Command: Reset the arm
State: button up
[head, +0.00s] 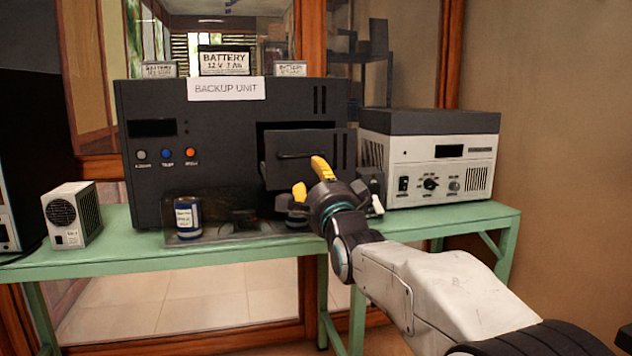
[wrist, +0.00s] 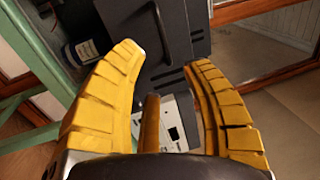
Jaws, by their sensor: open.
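My gripper (head: 310,180) has yellow fingers and is in front of the black backup unit (head: 150,185), near its open hatch door (head: 300,146) with a dark handle.
A green bench (head: 130,255) carries everything. A labelled jar (head: 187,218) stands in front of the unit, and a small vented box (head: 72,215) stands at left. A white-and-black power supply (head: 430,170) stands at right. Batteries (head: 225,62) sit on the unit's top.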

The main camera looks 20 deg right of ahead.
jog(key=shift+r, duration=0.1)
jog(key=s+r+n+g+p, duration=0.1)
jog(key=s+n+g+p, duration=0.7)
jog(key=s+p, duration=0.9)
jog(key=s+r+n+g+p, duration=0.1)
jog(key=s+n+g+p, duration=0.7)
jog(key=s+p, duration=0.9)
jog(key=s+n, duration=0.2)
jog(key=s, duration=0.2)
jog(key=shift+g+p, duration=0.3)
jog(key=shift+p, duration=0.1)
jog(key=shift+w+r, duration=0.1)
jog(key=shift+r, duration=0.05)
